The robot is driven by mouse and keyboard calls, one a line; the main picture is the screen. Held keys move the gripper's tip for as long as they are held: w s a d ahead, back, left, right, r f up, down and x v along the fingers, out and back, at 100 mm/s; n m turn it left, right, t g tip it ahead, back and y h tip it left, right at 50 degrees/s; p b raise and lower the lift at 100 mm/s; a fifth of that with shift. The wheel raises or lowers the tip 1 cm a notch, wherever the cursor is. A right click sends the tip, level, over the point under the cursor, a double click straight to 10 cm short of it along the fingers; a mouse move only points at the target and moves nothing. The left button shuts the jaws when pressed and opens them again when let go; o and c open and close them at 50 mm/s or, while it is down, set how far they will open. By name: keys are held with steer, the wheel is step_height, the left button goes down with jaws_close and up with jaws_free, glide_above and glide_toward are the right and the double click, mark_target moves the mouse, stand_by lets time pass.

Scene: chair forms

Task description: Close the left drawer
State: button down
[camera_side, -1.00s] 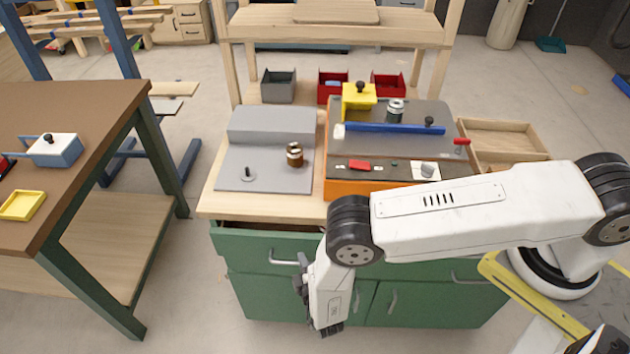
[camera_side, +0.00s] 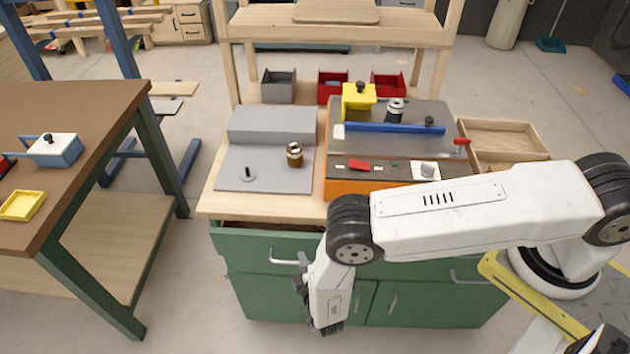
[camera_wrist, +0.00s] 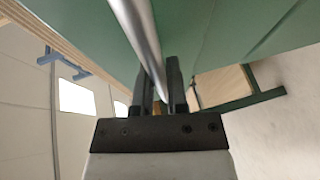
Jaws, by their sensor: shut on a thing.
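The left drawer (camera_side: 245,246) is in the green cabinet under the wooden worktop. It stands a little open, with a dark gap showing along its top edge. Its silver bar handle (camera_side: 281,259) shows just left of my arm; it also crosses the wrist view from the top (camera_wrist: 138,30). My gripper (camera_side: 301,278) is at the right end of this handle, partly hidden by my wrist. In the wrist view, the two dark fingers (camera_wrist: 161,85) sit around the handle bar, shut on it.
The right drawer's handle (camera_side: 466,278) and lower cabinet doors (camera_side: 385,304) are near my arm. The worktop holds a grey board (camera_side: 265,172), a yellow box (camera_side: 358,97) and a blue bar (camera_side: 390,128). A brown table (camera_side: 75,120) stands left, with open floor between.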

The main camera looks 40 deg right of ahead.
mark_target(305, 251)
steer(key=shift+w+d, duration=1.5)
steer(key=shift+w, duration=0.05)
steer(key=c, duration=0.6)
jaws_free()
steer(key=shift+c, duration=0.2)
steer(key=shift+s, duration=0.1)
steer(key=v, duration=0.7)
steer(key=shift+s, duration=0.3)
steer(key=shift+a+r, duration=0.1)
steer(key=shift+r, duration=0.05)
